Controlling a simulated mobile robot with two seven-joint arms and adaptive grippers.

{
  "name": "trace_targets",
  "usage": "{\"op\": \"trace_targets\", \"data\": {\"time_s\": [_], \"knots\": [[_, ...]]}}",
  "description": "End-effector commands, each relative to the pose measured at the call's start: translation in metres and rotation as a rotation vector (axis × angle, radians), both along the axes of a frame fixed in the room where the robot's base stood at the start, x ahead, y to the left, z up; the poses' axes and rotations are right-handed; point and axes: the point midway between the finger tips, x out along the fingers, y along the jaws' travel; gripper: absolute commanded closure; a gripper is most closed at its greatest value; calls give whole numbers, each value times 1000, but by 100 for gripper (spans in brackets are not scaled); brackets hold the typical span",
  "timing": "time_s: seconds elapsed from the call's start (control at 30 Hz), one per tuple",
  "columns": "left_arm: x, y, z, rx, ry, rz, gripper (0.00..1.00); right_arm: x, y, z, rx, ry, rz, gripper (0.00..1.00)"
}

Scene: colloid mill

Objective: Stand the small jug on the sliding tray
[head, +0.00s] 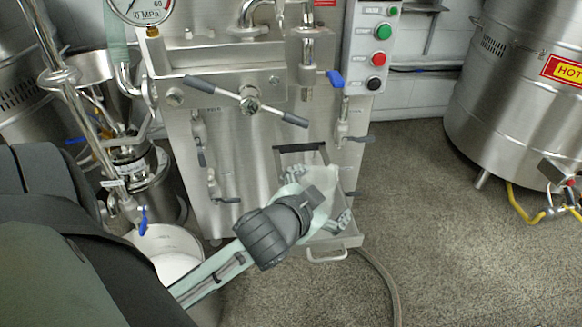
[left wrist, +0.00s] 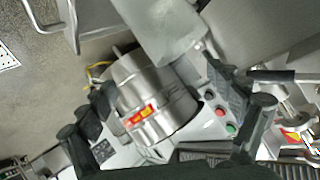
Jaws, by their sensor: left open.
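The small jug (head: 322,181) is a pale, translucent vessel at the front of the steel machine. It appears to stand on or just over the sliding tray (head: 338,242), which is pulled out low on the machine; my wrist hides its base in the head view. The jug also shows in the left wrist view (left wrist: 163,30), beyond the fingertips. The tray's edge and handle show at the upper left there (left wrist: 72,22). My left gripper (head: 318,200) is open, its fingers spread and apart from the jug in the wrist view. My right gripper is out of view.
The machine's crossed handle (head: 250,104) and blue-levered valve (head: 335,78) are above the tray. A white bucket (head: 166,252) stands at the left. A hose (head: 385,280) lies on the floor.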

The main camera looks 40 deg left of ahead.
Motion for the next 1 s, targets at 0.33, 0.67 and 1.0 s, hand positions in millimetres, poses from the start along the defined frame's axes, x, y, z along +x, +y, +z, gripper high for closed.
{"op": "trace_targets", "data": {"time_s": [0.33, 0.67, 1.0], "knots": [[-117, -18, -105, -197, 527, 74, 8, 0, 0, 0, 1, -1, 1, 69], [-119, -19, -107, -198, 535, 74, 8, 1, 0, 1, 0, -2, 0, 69], [-118, -19, -107, -198, 533, 74, 8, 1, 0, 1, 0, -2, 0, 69]]}}
